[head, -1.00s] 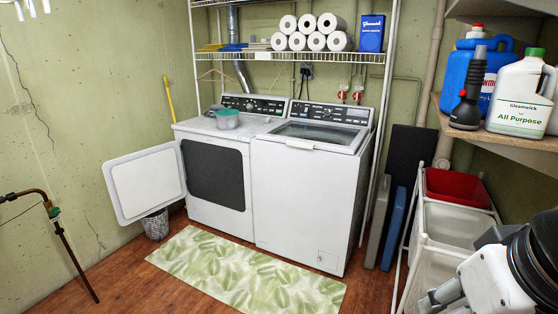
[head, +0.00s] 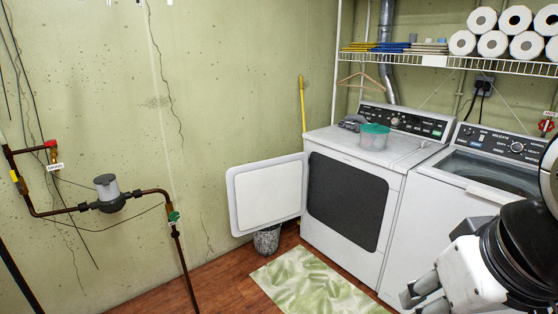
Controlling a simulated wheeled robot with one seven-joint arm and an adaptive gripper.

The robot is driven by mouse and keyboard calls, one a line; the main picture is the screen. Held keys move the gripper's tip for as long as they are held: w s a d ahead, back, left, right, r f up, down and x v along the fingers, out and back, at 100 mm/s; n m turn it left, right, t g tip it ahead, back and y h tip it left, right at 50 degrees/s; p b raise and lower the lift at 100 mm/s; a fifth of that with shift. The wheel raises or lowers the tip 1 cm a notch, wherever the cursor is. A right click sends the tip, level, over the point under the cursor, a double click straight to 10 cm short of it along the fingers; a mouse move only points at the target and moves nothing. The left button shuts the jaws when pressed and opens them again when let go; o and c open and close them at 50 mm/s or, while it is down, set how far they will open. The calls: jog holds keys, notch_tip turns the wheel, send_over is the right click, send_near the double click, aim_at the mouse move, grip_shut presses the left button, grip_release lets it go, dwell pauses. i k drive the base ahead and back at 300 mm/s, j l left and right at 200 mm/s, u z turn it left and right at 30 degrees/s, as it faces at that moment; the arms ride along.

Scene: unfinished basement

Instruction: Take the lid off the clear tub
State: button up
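The clear tub (head: 372,142) stands upright on top of the left white machine, with a green lid (head: 376,129) over its top. A dark grey item (head: 352,122) lies just behind and left of it. My gripper (head: 411,303) is at the lower right of the head view, in front of the machines and well apart from the tub. The lower finger is partly cut off by the frame's bottom edge.
The left machine (head: 325,235) has its front door (head: 268,193) swung open to the left. A second machine (head: 425,235) stands to its right. A leafy mat (head: 310,287) and a small bin (head: 267,240) are on the floor. Pipes (head: 150,193) run along the left wall.

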aim_at(374, 128)
jog(key=i, duration=1.1)
jog(key=i+z, duration=0.1)
jog(key=i, duration=0.95)
jog(key=i+j+z, duration=0.2)
jog(key=i+z, duration=0.2)
jog(key=i, duration=0.2)
jog(key=i+j+z, duration=0.45)
jog(key=i, duration=0.15)
jog(key=i+j+z, duration=0.4)
jog(key=i+j, duration=0.1)
jog(key=j, duration=0.05)
